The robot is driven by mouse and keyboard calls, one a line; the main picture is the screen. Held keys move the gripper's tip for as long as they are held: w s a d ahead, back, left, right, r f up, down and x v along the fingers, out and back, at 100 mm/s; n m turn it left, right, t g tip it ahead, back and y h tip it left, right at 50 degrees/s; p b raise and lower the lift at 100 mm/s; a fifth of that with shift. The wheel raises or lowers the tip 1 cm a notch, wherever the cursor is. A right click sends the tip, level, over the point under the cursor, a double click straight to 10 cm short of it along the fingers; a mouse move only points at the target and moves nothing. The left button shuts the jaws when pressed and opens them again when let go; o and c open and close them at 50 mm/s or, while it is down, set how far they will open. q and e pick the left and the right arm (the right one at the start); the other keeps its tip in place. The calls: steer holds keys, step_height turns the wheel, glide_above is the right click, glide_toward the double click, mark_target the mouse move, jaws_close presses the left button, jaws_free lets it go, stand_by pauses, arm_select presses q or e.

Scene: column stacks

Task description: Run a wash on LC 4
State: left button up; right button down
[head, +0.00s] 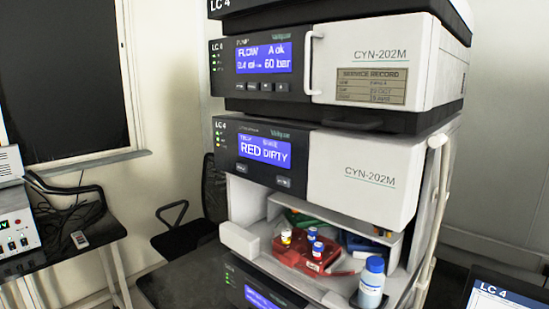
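The LC 4 stack stands at the centre right. Its pump module (330,60) has a blue screen (263,58) that seems to read FLOW A ok and 60 bar. Beneath is an open bay with a red tray (318,266) holding several small capped vials (286,236). A blue-capped bottle (371,285) stands at the bay's front right. A lower module's screen (262,298) is partly cut off. Neither gripper is in view.
A monitor (500,294) marked LC 4 is cut off at the bottom right. At left, a table (66,247) holds a white device (18,222), cables and a small handheld unit (79,239). A dark chair (187,235) stands behind the stack. A pale tube runs along its right side.

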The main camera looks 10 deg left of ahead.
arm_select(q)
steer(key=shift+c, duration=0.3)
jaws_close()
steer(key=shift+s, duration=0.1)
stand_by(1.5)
